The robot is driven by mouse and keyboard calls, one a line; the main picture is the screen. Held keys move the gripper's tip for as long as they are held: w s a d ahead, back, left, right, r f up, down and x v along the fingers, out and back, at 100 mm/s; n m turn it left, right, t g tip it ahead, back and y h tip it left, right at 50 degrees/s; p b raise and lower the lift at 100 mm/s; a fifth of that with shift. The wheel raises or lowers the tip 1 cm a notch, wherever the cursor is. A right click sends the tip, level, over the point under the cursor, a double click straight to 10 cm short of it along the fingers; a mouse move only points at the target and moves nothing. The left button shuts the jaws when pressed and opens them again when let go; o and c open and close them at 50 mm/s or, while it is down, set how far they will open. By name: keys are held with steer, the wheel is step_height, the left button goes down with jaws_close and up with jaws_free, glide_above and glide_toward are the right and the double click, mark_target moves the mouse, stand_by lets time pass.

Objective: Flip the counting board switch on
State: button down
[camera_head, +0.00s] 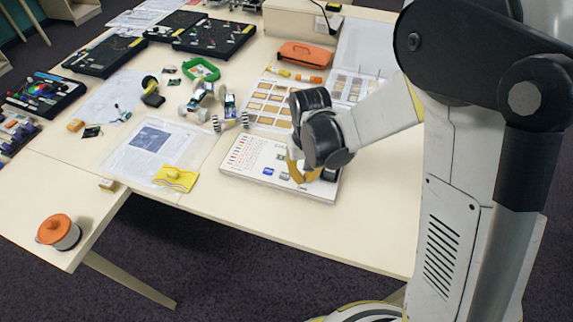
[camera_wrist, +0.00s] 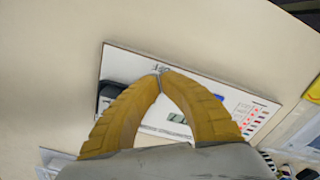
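The counting board (camera_head: 236,163) is a flat white panel on the table, with rows of red marks, a small display and blue parts on its face. My gripper (camera_head: 300,178) is over the board's right part, pointing down. In the wrist view its yellow fingers (camera_wrist: 160,74) meet at the tips with nothing seen between them, over the board (camera_wrist: 145,64). A dark block (camera_wrist: 108,97) lies at the board's left end there, left of the fingers. I cannot make out the switch or its position. The fingers hide part of the board, and contact with it cannot be told.
A yellow packet (camera_head: 176,179) on a printed sheet lies left of the board. A sample case (camera_head: 270,104) is behind it, with small wheeled models (camera_head: 203,98) to the left. Bare tabletop lies in front of the board.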

steer(key=r+p, duration=0.1)
steer(key=r, duration=0.1)
steer(key=r+p, duration=0.2)
steer(key=r, duration=0.1)
steer(key=shift+s+r, duration=0.25)
steer(key=shift+r, duration=0.1)
stand_by(0.3)
steer(key=s+d+r+m+t+b, duration=0.2)
steer(key=s+d+r+t+b, duration=0.5)
steer(key=s+d+b, duration=0.3)
steer(key=s+d, duration=0.1)
steer(key=d, duration=0.2)
steer(key=shift+s+r, duration=0.15)
